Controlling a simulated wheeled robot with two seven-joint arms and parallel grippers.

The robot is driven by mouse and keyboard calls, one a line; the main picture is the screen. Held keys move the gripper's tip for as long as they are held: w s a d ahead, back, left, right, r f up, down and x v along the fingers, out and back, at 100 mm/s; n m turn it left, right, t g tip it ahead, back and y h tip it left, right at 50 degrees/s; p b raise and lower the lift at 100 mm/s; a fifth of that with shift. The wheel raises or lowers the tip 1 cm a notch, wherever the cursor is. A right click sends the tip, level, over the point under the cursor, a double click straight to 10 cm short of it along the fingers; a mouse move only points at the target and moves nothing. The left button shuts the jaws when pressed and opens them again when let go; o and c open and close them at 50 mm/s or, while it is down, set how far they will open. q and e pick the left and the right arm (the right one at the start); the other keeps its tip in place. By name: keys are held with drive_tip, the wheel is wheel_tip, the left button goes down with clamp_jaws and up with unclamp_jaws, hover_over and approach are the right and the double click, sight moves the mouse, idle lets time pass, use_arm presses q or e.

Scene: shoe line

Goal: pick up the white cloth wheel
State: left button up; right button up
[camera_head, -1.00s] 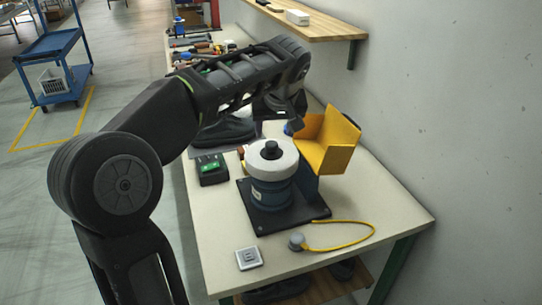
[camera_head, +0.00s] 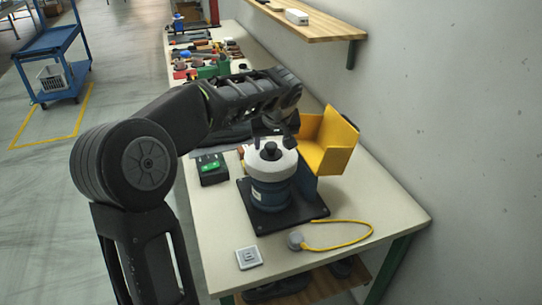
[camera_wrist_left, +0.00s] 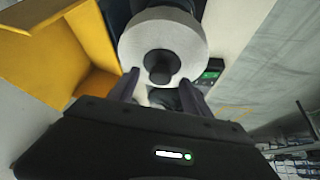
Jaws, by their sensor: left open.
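The white cloth wheel (camera_head: 262,162) sits flat on top of a blue-grey machine (camera_head: 270,193) on a black base plate, with a black hub knob (camera_head: 270,149) at its centre. In the left wrist view the wheel (camera_wrist_left: 190,42) shows as a white disc around the dark knob (camera_wrist_left: 161,66). My left gripper (camera_head: 282,138) is above the back of the wheel in the head view. In the left wrist view its fingers (camera_wrist_left: 158,92) are apart, with tips at the wheel's near edge; I cannot tell whether they touch it. Nothing is held. My right gripper is not in view.
A yellow guard (camera_head: 329,141) stands just right of the machine. A black box with a green button (camera_head: 211,169) is at its left. A grey switch plate (camera_head: 249,258) and a grey knob with a yellow cable (camera_head: 295,240) lie in front. Tools crowd the bench's far end.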

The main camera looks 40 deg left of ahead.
use_arm(q)
drive_tip(key=shift+w+a+f, duration=0.2)
drive_tip(key=shift+f, duration=0.3)
drive_tip(key=shift+c, duration=0.4)
clamp_jaws()
idle(1.0)
